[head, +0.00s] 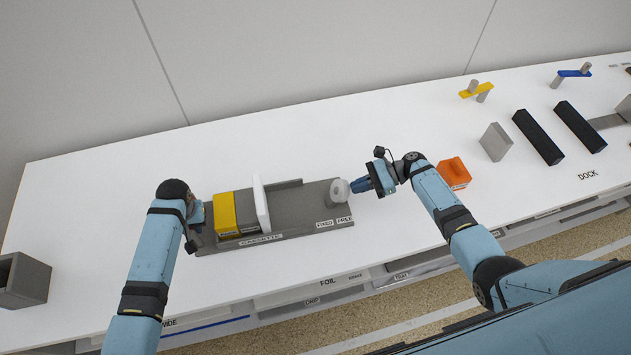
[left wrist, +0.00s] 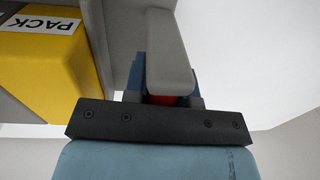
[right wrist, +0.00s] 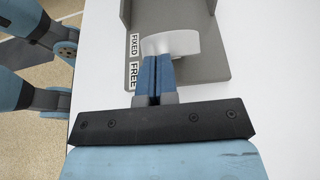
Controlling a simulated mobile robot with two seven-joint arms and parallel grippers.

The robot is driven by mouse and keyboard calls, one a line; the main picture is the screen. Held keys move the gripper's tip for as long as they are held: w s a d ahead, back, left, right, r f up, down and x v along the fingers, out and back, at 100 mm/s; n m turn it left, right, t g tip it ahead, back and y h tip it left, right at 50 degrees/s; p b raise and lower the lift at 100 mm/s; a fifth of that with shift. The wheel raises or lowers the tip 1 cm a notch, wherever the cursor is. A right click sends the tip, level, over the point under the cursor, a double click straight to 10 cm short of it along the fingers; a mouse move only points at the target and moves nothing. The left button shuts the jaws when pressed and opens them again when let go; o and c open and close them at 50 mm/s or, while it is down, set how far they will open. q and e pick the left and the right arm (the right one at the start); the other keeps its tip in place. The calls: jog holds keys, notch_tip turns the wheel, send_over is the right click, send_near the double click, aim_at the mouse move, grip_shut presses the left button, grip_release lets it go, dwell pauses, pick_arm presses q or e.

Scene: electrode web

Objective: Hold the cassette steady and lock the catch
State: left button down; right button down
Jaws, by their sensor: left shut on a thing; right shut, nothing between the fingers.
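The grey cassette (head: 290,212) lies on the white table, with a yellow block (head: 223,212), a dark grey block (head: 247,212) and a white upright plate (head: 262,203) at its left part. My left gripper (head: 198,212) is shut on a grey handle (left wrist: 170,50) at the cassette's left end. A pale round catch (head: 340,191) sits at the cassette's right end, near the FIXED and FREE labels. My right gripper (right wrist: 153,70) is shut and empty, its fingertips right at the catch (right wrist: 171,43); I cannot tell if they touch.
An orange block (head: 454,173) stands right of my right gripper. Farther right are a grey plate (head: 495,142), black blocks (head: 538,137) and yellow and blue levers. A grey open box (head: 24,280) stands at the far left. The table behind the cassette is clear.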

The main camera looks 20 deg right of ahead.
aim_at(339, 192)
pick_arm(q)
jog(key=shift+d, duration=0.1)
pick_arm(e)
jog(key=shift+a+r+h, duration=0.25)
jog(key=shift+a+h, duration=0.05)
jog(key=shift+a, duration=0.05)
jog(key=shift+a+r+h, duration=0.6)
jog(key=shift+a+h, duration=0.2)
jog(key=shift+h, duration=0.2)
jog(key=a+h, duration=0.1)
jog(key=a+r+h, duration=0.1)
jog(key=a+h, duration=0.1)
jog(key=shift+a+r+g+h, duration=0.15)
jog(key=shift+r+g+h, duration=0.05)
jog(key=shift+g+h, duration=0.1)
jog(key=shift+w+a+h, duration=0.15)
jog(key=shift+a+h, duration=1.85)
jog(key=shift+a, duration=0.35)
